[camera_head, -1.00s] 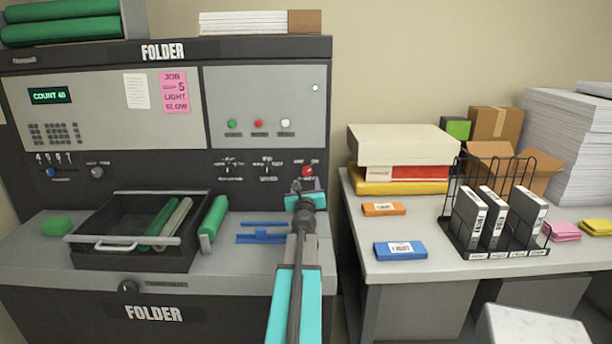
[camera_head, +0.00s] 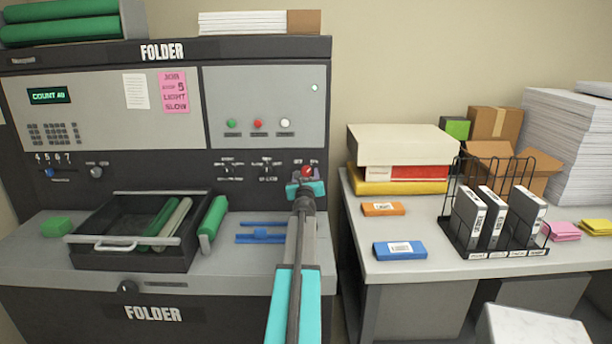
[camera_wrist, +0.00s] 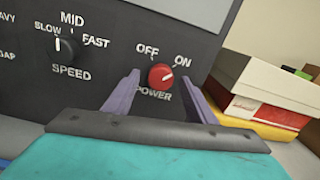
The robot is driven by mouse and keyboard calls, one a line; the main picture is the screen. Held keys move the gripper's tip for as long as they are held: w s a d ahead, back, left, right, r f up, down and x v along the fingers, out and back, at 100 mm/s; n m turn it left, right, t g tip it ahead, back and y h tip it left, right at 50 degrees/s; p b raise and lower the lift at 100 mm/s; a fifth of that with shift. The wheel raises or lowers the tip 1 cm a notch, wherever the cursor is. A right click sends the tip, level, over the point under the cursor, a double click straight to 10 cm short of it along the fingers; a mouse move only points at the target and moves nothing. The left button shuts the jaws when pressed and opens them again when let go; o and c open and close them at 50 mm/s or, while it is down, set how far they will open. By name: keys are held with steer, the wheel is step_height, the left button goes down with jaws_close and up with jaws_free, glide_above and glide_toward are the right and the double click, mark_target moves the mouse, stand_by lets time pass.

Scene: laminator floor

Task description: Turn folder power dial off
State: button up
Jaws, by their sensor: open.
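The folder (camera_head: 105,195) is the dark machine with grey panels on the left in the head view. Its red power dial (camera_wrist: 160,77) shows in the wrist view below the OFF and ON labels, and its white mark points up and right towards ON. The dial (camera_head: 307,170) also shows in the head view at the panel's lower right. My gripper (camera_head: 306,186) is open just in front of it. In the wrist view one purple finger is on each side of the dial, with gaps between. Contact with the dial is not visible.
The black speed knob (camera_wrist: 64,48) is left of the dial, outside my fingers. A blue guide (camera_head: 262,236) and a black tray (camera_head: 130,255) with rollers are on the folder's ledge. A side table (camera_head: 440,262) to the right holds boxes and a wire rack.

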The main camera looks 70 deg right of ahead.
steer(key=shift+w+d, duration=0.15)
steer(key=shift+d, duration=0.25)
steer(key=shift+d, duration=0.1)
steer(key=c, duration=1)
steer(key=shift+c, duration=0.2)
